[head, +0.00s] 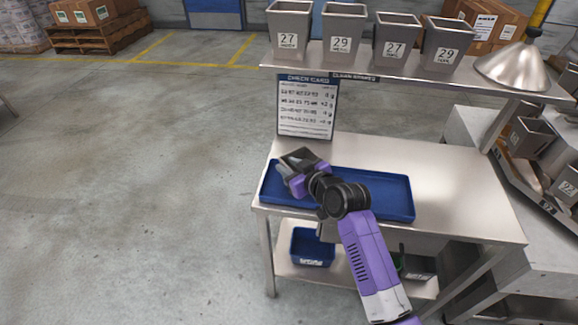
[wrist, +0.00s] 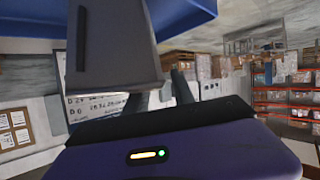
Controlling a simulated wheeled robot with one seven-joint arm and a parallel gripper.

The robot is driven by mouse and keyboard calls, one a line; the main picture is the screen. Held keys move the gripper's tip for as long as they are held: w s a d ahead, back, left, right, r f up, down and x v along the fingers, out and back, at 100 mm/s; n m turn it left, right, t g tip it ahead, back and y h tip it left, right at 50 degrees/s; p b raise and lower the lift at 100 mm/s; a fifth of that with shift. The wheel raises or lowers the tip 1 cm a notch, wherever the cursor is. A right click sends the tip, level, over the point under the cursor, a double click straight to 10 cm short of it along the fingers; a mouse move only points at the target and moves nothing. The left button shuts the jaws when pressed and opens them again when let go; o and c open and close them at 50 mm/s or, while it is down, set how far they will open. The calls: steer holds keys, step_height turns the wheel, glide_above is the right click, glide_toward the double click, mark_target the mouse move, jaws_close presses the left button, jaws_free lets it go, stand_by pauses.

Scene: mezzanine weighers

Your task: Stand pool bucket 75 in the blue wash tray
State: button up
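The blue wash tray (head: 385,190) lies on the steel bench, and its blue also fills the top of the wrist view (wrist: 40,15). A grey tapered bucket (head: 302,157) is at my gripper (head: 296,172), over the tray's left end. In the wrist view the bucket (wrist: 112,50) is close to the camera, its wide end towards my gripper and its narrow end against the blue of the tray. My gripper appears shut on it, with the fingers partly hidden behind it. No number shows on it. Whether its base touches the tray floor is hidden.
A check card (head: 307,107) stands behind the tray. More buckets sit in a rack at right. The bench right of the tray is bare.

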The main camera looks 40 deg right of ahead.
steer(key=b+v, duration=0.1)
steer(key=v, duration=1.1)
steer(key=s+a+f, duration=0.6)
steer(key=s+a, duration=0.4)
steer(key=s, duration=0.3)
steer(key=s+a+r+y, duration=0.1)
steer(key=s+a+r, duration=0.2)
steer(key=s, duration=0.5)
steer(key=s+a+r+t+y, duration=0.1)
steer(key=s+a+r, duration=0.2)
steer(key=s, duration=0.6)
steer(key=shift+a+r+n, duration=0.15)
steer(key=shift+a+n, duration=0.15)
steer(key=shift+a, duration=0.9)
